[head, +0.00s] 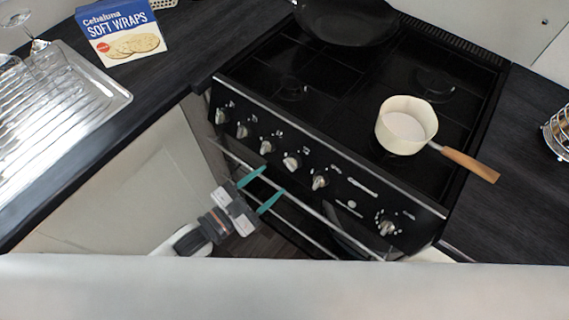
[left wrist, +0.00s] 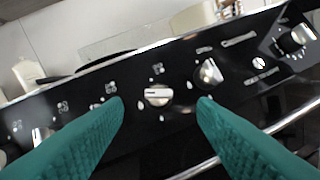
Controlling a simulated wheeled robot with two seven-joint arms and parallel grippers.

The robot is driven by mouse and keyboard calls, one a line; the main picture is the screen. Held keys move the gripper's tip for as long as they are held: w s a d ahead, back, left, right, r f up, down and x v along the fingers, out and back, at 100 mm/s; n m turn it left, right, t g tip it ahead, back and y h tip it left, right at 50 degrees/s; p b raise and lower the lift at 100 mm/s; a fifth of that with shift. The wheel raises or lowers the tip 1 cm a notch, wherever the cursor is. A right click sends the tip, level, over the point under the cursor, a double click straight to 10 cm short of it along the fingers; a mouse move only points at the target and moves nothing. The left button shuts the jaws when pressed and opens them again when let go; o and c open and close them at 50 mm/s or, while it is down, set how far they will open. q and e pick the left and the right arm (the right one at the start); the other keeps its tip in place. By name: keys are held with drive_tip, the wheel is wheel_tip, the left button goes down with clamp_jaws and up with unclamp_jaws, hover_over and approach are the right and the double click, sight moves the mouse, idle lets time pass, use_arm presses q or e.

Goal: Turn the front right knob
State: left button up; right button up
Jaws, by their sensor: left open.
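The black stove's sloping front panel (head: 340,182) carries a row of silver knobs. The far-right knob (head: 387,228) stands apart, past a small round button. The markings are too small to tell which knob is the front right one. My left gripper (head: 274,180) is open and empty, its teal fingers in front of the panel, apart from the knobs. My right gripper is not seen.
A cream pan (head: 406,126) with a wooden handle sits on the hob's right side. A dark frying pan (head: 345,18) is at the back. A metal rail (head: 325,222) runs below the knobs. A box of wraps (head: 122,32) and a sink drainer (head: 50,120) are at left.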

sight(288, 167)
use_arm(q)
drive_tip(key=x, duration=0.5)
drive_tip(key=shift+w+d, duration=0.2)
drive_tip(key=shift+w, duration=0.1)
drive_tip(key=shift+w+d, duration=0.3)
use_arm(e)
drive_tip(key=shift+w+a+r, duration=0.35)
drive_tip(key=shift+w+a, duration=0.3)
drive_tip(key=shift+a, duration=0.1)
use_arm(q)
drive_tip(key=c, duration=1)
drive_tip(key=shift+o, duration=0.2)
drive_tip(key=n+t+y+p, duration=0.1)
drive_tip(key=n, duration=0.2)
drive_tip(key=shift+s+n+p, duration=0.1)
drive_tip(key=shift+n+p, duration=0.2)
drive_tip(key=shift+n, duration=0.1)
drive_tip(key=shift+n+t+y, duration=0.6)
drive_tip(key=shift+n, duration=0.5)
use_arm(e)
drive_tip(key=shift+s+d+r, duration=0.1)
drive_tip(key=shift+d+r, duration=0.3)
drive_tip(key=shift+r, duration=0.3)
